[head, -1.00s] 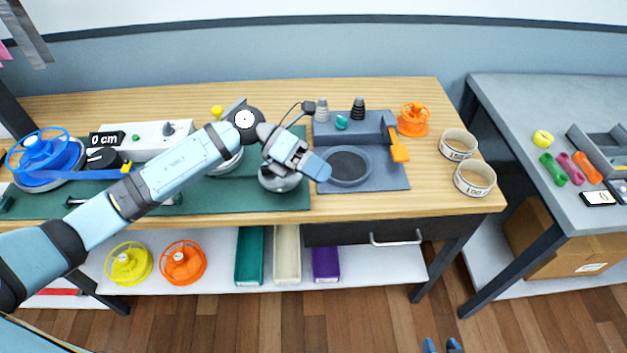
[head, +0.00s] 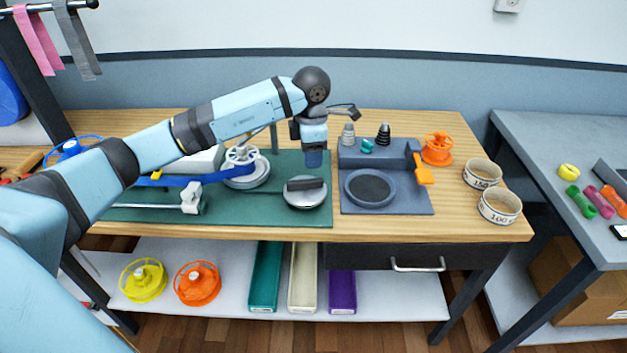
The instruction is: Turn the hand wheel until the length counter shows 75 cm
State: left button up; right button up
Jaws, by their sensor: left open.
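A round grey disc (head: 305,196) with a dark bar across its top, which looks like the hand wheel, sits at the right end of the green mat (head: 320,215). My left gripper (head: 314,160) hangs open, pointing down just above and behind this disc, with no visible contact. A blue strap (head: 207,183) runs from the left to a white spoked wheel (head: 241,158) on a grey base. The length counter is hidden behind my left arm, so its reading does not show. My right gripper is not in view.
Right of the mat, a grey-blue tray (head: 425,206) carries a round dark pad, cones and an orange tool (head: 424,175). The wooden front edge is clear.

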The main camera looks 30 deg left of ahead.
aim_at(312, 180)
pick_arm(q)
notch_tip(312, 180, down, 8)
jog(key=shift+f, duration=0.2)
grip_shut()
